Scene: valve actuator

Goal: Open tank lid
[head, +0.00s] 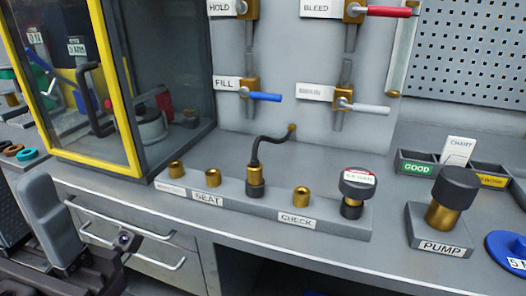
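No part labelled as a tank or its lid can be made out for certain in the head view. A blue round piece (508,250) with a partly cut-off label lies at the right edge; I cannot tell whether it is a lid. A cabinet with a yellow-framed clear front (133,130) stands at the left, with a dark handle (92,95) on it. My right gripper is not in view.
A grey rail (230,203) with brass fittings and a black hose (270,145) crosses the bench. A pump block (440,235) stands at right, with labelled bins (415,165) behind it. Valves with blue (265,97) and red (388,12) levers are on the panel. Drawer handles (130,235) project in front.

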